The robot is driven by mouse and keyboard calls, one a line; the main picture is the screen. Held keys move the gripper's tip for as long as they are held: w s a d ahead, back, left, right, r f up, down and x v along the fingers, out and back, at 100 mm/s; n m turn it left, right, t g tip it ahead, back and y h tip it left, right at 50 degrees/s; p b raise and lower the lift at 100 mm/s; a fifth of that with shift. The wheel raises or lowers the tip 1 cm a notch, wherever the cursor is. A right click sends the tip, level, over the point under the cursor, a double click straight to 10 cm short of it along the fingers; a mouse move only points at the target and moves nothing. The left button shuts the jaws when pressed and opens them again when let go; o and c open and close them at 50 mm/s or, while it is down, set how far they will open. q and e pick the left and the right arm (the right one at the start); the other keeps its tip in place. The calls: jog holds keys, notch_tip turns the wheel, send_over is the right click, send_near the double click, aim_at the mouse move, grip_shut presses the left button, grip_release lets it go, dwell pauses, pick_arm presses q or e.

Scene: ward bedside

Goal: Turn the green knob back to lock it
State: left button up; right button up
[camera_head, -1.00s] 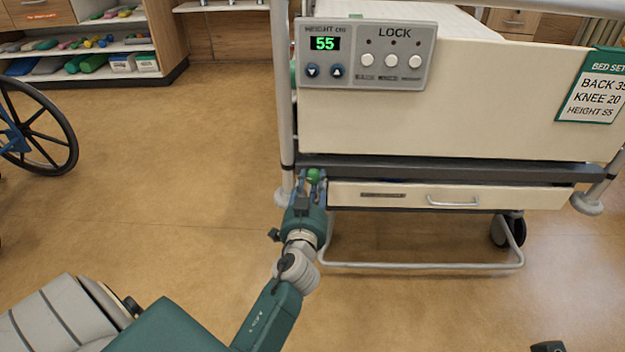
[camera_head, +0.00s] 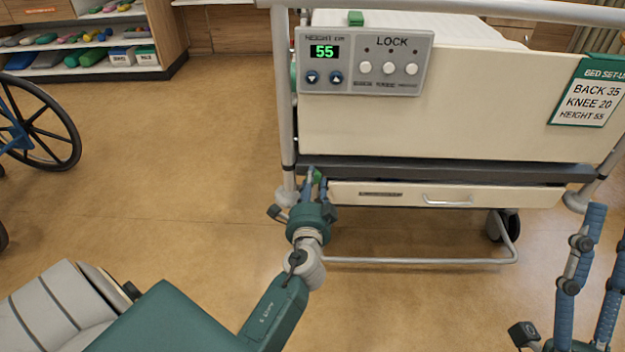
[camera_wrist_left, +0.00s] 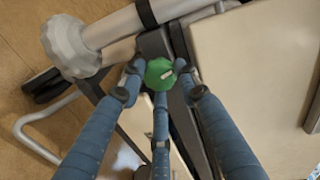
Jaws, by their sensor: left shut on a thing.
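The green knob (camera_head: 317,175) is at the left end of the dark rail under the bed's end board. The fingers hide part of the knob in the head view. My right gripper (camera_head: 598,275) is at the right edge, its blue fingers apart and empty, partly cut off.
A control panel (camera_head: 364,62) on the bed end reads height 55. A bed set-up card (camera_head: 588,92) lists back 35, knee 20, height 55. A drawer (camera_head: 400,195) is below the rail. A wheelchair (camera_head: 35,125) stands at the left. The floor between is clear.

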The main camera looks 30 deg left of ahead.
pick_arm(q)
jog(key=m, duration=0.1)
jog(key=m+p, duration=0.1)
jog(key=m, duration=0.1)
jog(key=shift+w+d+r, duration=0.2)
jog(key=shift+r, duration=0.1)
jog(key=shift+m, duration=0.4)
pick_arm(e)
jog(key=w+f+g+h, duration=0.1)
jog(key=w+f+g, duration=0.2)
jog(key=w+f, duration=0.2)
jog(key=shift+a+f+g+h, duration=0.3)
jog(key=shift+a+f+g, duration=0.05)
jog(key=shift+f+g, duration=0.1)
pick_arm(q)
jog(key=shift+f, duration=0.1)
pick_arm(e)
jog(key=shift+w, duration=0.1)
pick_arm(q)
jog(key=o, duration=0.8)
jog(key=shift+d, duration=0.1)
jog(key=shift+c, duration=0.2)
jog(key=o, duration=0.4)
jog(key=shift+f, duration=0.1)
pick_arm(e)
jog(key=shift+d, duration=0.1)
